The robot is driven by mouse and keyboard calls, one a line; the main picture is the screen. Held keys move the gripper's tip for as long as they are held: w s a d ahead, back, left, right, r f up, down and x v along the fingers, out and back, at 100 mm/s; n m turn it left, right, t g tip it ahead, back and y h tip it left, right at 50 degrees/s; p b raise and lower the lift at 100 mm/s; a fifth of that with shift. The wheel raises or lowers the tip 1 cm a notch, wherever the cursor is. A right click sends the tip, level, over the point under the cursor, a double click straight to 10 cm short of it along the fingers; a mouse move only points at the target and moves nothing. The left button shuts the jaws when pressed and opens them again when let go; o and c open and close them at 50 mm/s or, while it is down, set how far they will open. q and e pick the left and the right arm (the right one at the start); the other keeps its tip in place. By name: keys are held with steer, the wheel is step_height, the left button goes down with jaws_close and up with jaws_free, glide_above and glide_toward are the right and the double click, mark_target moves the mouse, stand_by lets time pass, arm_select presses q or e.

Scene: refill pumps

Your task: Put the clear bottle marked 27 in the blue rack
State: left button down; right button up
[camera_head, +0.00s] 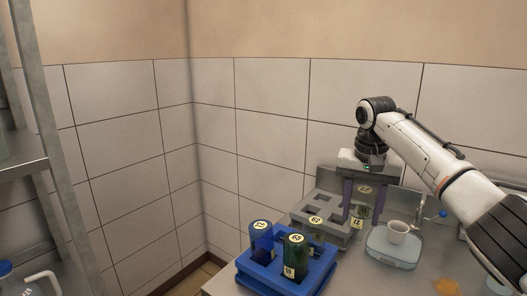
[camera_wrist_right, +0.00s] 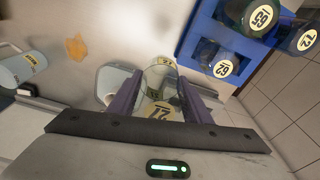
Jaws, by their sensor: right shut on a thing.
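My right gripper (camera_head: 363,208) is shut on the clear bottle marked 27 (camera_head: 358,222), which is upright between its dark fingers beside the grey rack. In the right wrist view the bottle (camera_wrist_right: 160,110) shows between the fingers with its 27 label. The blue rack (camera_head: 310,285) stands at the front, left of and nearer than the gripper; it also shows at the top of the right wrist view (camera_wrist_right: 193,38). It holds a blue bottle (camera_head: 261,244) and a green bottle marked 65 (camera_head: 294,260). My left gripper is not in view.
The grey rack (camera_head: 327,203) has empty openings. A scale (camera_head: 393,250) with a white cup (camera_head: 397,232) is right of the gripper. An orange stain (camera_head: 446,287) marks the counter.

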steer(key=shift+s+r, duration=0.4)
steer(key=shift+r, duration=0.05)
steer(key=shift+w+f, duration=0.25)
steer(key=shift+f, duration=0.05)
steer(key=shift+w+a+f+n, duration=0.1)
steer(key=shift+f+n, duration=0.2)
steer(key=shift+s+a, duration=0.1)
steer(key=shift+s, duration=0.75)
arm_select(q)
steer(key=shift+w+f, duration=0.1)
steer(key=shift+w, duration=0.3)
arm_select(e)
steer(key=s+f+n, duration=0.1)
steer(key=s+f, duration=0.2)
steer(key=s, duration=0.5)
steer(key=s+a+f+n, duration=0.1)
steer(key=s+f, duration=0.2)
steer(key=s, duration=0.6)
steer(key=s+a+f+n, duration=0.1)
steer(key=s+f+n, duration=0.1)
steer(key=s, duration=0.7)
steer(key=shift+s+f+y, duration=0.25)
steer(key=shift+f+y, duration=0.05)
steer(key=shift+f, duration=0.1)
